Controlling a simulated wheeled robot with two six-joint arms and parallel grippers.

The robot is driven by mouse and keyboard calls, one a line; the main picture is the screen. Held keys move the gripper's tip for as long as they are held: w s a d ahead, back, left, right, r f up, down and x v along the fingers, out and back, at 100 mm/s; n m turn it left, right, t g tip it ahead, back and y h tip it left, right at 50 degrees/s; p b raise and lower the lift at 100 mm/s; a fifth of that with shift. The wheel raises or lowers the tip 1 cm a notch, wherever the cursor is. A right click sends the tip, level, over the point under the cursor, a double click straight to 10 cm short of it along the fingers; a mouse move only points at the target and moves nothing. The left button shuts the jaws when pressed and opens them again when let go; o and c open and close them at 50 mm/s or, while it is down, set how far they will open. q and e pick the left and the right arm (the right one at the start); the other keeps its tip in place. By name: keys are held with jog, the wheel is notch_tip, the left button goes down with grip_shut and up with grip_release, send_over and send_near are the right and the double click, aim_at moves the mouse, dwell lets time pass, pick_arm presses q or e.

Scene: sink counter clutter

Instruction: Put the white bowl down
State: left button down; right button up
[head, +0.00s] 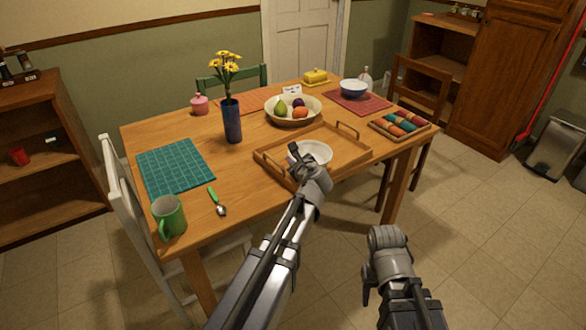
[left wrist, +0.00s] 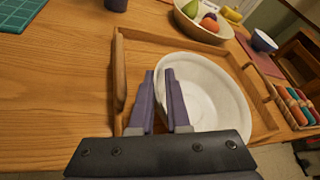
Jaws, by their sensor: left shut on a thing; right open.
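The white bowl (head: 316,152) is upright within the outline of the wooden tray (head: 345,176), in its middle. My left gripper (head: 297,153) is shut on the bowl's near-left rim. In the left wrist view its two fingers (left wrist: 163,100) sit on either side of the rim of the bowl (left wrist: 205,92), which looks empty. I cannot tell whether the bowl's base touches the tray floor. The gripper hides part of the bowl and the tray's near edge in the head view. My right gripper (head: 368,286) is open and away from the table at the lower right.
A fruit bowl (head: 292,119) stands behind the tray, and a blue vase (head: 232,122) with yellow flowers stands left of it. A rack of colored rolls (head: 399,126) is right of the tray. A green mat (head: 175,166), mug (head: 168,217) and spoon (head: 217,203) lie left.

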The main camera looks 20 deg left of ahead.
pick_arm(q)
jog(key=shift+f+b, duration=0.35)
jog(key=shift+f, duration=0.5)
pick_arm(e)
jog(key=shift+f, duration=0.85)
pick_arm(q)
jog(key=shift+f, duration=0.15)
jog(key=c, duration=1.2)
grip_release()
jog(key=shift+o, duration=0.2)
pick_arm(e)
jog(key=shift+f, duration=0.1)
pick_arm(q)
jog(key=shift+s+d+r, duration=0.15)
jog(key=shift+s+r, duration=0.1)
jog(key=shift+r, duration=0.1)
jog(key=p+v, duration=0.4)
jog(key=v, duration=0.7)
jog(key=shift+d, duration=0.15)
pick_arm(e)
notch_tip(320, 180, up, 5)
jog(key=shift+f, duration=0.2)
